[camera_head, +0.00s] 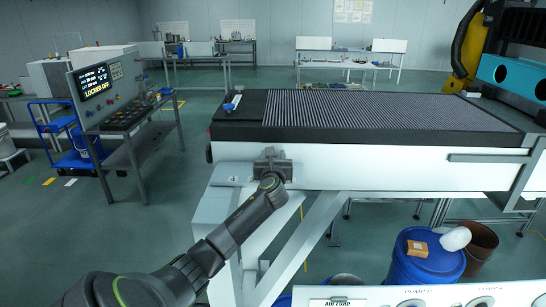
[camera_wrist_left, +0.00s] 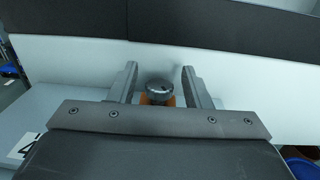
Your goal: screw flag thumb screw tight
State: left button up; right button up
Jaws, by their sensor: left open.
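The thumb screw (camera_wrist_left: 159,91) is a dark, round-headed knob in the left wrist view, standing in front of the white side panel. An orange-brown part (camera_wrist_left: 146,100) shows beside and below its head. My left gripper (camera_wrist_left: 159,70) is open, with one finger on each side of the screw and a visible gap to both. In the head view my left gripper (camera_head: 272,158) is at the white side of the machine table, and the screw is hidden behind it. Whether the screw is seated cannot be told. My right gripper is in neither view.
The machine table (camera_head: 350,178) has a black edge and a ribbed grey top (camera_head: 370,110). A blue-white tool (camera_head: 232,102) lies on its left corner. A control console (camera_head: 98,82) reading LOCKED OFF stands left. A blue barrel (camera_head: 415,260) stands below right.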

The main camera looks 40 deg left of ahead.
pick_arm(q)
jog(key=c, duration=0.9)
jog(key=shift+c, duration=0.2)
jog(key=m+t+h, duration=0.2)
jog(key=h, duration=0.1)
jog(key=shift+m+h, duration=0.3)
jog(key=shift+m, duration=0.1)
jog(key=shift+m+t+h, duration=0.8)
jog(key=shift+m+h, duration=0.1)
jog(key=shift+h, duration=0.4)
jog(key=shift+m+t+h, duration=0.3)
jog(key=shift+m+h, duration=0.5)
jog(key=shift+h, duration=0.4)
jog(key=o, duration=0.9)
